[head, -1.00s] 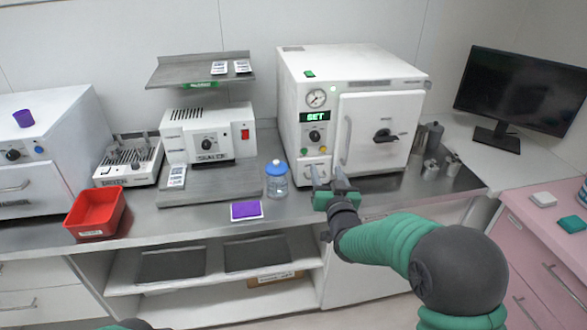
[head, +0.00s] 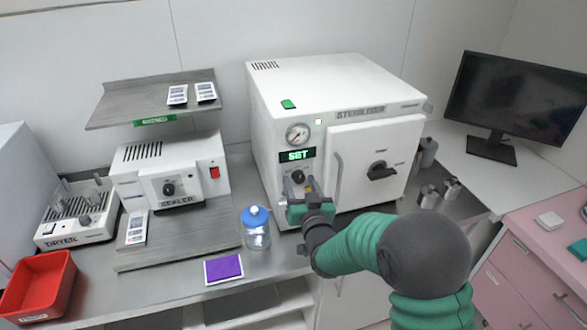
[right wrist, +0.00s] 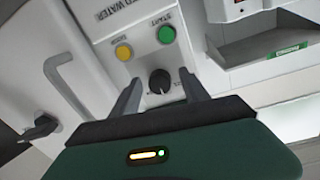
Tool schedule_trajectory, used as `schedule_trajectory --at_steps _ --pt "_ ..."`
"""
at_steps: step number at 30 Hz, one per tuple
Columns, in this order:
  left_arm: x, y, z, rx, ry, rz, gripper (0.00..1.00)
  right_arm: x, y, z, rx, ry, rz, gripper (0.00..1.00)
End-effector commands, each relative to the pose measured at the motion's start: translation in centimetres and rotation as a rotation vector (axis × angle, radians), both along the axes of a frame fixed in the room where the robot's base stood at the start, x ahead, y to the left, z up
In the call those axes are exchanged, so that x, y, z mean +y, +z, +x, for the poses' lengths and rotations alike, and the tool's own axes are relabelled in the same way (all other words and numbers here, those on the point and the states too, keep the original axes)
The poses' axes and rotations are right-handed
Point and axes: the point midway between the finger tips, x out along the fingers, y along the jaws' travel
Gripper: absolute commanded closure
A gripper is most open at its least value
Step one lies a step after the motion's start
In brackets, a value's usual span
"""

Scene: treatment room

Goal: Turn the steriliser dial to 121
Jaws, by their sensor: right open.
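The steriliser (head: 290,88) is a white box with a gauge and a green display (head: 297,155) reading SET. Its black dial (head: 298,176) sits below the display, partly behind my gripper. My right gripper (head: 298,188) is open in front of the panel. In the right wrist view the dial (right wrist: 159,81) shows between and beyond the two spread fingers of the gripper (right wrist: 159,92), with no visible contact. A yellow button (right wrist: 123,52) and a green button (right wrist: 166,34) are near it. The scale marks are too small to read. My left gripper is out of view.
The door handle (head: 338,178) and black door latch (head: 382,170) are right of the panel. A blue-lidded jar (head: 256,230) stands on the counter left of my gripper, near a purple pad (head: 223,267). The sealer (head: 140,165) stands further left.

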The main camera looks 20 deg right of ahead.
Motion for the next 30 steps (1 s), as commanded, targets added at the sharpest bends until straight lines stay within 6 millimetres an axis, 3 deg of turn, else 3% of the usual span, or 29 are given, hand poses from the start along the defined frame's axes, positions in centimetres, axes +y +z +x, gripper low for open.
schedule_trajectory --at_steps 10,22,30 --pt "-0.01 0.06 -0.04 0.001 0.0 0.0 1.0 0.06 -0.01 -0.12 0.0 -0.001 -0.001 0.48" --pt "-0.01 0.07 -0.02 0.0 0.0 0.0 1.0 0.11 -0.05 -0.05 0.001 0.001 0.0 1.0" --pt "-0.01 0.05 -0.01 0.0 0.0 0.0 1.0 0.02 -0.06 -0.07 0.001 -0.001 -0.002 1.0"
